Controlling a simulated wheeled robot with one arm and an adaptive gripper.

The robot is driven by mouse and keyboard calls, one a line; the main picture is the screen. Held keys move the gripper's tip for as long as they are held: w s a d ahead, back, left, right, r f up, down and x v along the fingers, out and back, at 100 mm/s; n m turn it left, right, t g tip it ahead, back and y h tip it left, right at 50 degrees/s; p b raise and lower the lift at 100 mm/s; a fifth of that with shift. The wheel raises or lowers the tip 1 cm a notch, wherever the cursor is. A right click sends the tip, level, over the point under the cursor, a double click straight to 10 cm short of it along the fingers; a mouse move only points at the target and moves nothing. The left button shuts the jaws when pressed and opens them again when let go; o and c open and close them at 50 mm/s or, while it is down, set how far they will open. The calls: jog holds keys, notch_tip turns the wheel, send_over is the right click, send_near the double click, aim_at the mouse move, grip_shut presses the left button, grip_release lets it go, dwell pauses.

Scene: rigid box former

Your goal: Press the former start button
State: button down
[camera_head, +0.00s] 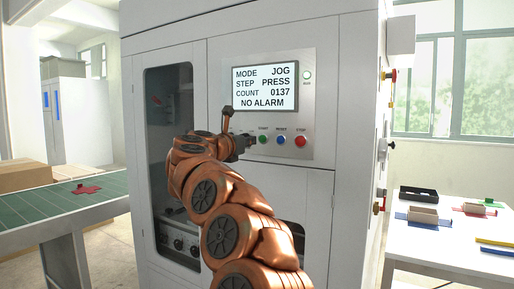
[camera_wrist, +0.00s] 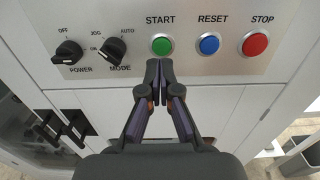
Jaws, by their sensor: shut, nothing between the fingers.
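The green START button (camera_wrist: 162,45) sits on the grey control panel (camera_wrist: 185,70), left of the blue RESET button (camera_wrist: 208,44) and the red STOP button (camera_wrist: 255,44). In the head view the START button (camera_head: 263,139) shows just right of my gripper (camera_head: 250,142). In the wrist view my gripper (camera_wrist: 159,64) is shut and empty, its tips just below the green button in the picture. I cannot tell whether the tips touch it. The display (camera_head: 266,87) reads MODE JOG, STEP PRESS, COUNT 0137, NO ALARM.
The POWER knob (camera_wrist: 68,52) and MODE knob (camera_wrist: 112,50) are left of START. A green conveyor (camera_head: 60,205) with a red piece (camera_head: 87,188) stands at left. A white table (camera_head: 450,245) with trays stands at right.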

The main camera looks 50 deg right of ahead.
jog(key=a+b, duration=0.1)
jog(key=a, duration=0.7)
jog(key=shift+s+a, duration=0.2)
jog(key=shift+s, duration=0.25)
jog(key=shift+w+r, duration=0.1)
jog(key=shift+r, duration=0.1)
